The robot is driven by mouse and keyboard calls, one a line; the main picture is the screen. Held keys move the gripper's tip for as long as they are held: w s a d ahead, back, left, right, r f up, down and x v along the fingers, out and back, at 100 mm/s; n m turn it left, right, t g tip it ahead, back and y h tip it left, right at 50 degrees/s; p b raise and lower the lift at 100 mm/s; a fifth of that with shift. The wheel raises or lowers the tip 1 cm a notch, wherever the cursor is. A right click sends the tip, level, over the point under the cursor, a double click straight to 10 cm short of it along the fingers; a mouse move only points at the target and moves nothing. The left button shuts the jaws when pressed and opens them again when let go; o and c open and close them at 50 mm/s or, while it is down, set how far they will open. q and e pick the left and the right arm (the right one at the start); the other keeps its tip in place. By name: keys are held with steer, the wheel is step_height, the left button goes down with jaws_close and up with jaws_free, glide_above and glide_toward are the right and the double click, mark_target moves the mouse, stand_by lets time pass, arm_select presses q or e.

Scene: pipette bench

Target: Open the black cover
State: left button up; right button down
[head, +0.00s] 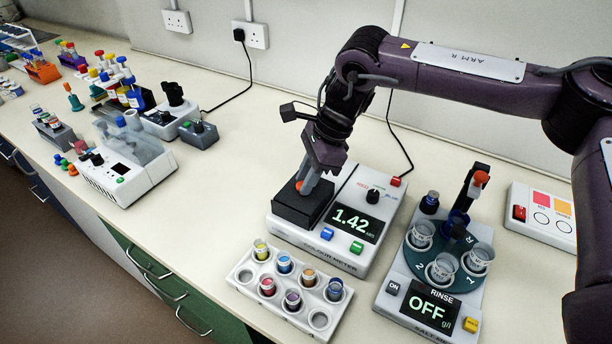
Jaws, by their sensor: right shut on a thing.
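The black cover (297,208) is a dark box-shaped lid at the left end of the white colour meter (340,255). It looks closed, sitting flat on the meter. A small orange knob (299,185) shows on its top. My right gripper (305,184) reaches down from above and is shut at this knob; its fingers hide part of it. The meter's display (355,222) reads 1.42. My left gripper is not in view.
A white rack (243,278) of coloured vials stands in front of the meter. A white box device (130,170) and other bench items stand left. The bench between is clear.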

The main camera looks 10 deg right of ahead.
steer(key=w+d+p, duration=0.2)
steer(key=w+d, duration=0.1)
steer(key=w+d+p, duration=0.2)
steer(key=w+d, duration=0.1)
steer(key=w, duration=0.1)
steer(key=shift+d+r, duration=0.2)
steer(key=shift+d, duration=0.15)
steer(key=shift+w+d+f+p, duration=0.15)
steer(key=shift+w+d+p, duration=0.35)
steer(key=shift+d, duration=0.1)
steer(key=c, duration=1.2)
jaws_free()
steer(key=shift+d+r, duration=0.15)
steer(key=shift+r, duration=0.25)
steer(key=b+v, duration=0.1)
steer(key=v, duration=0.6)
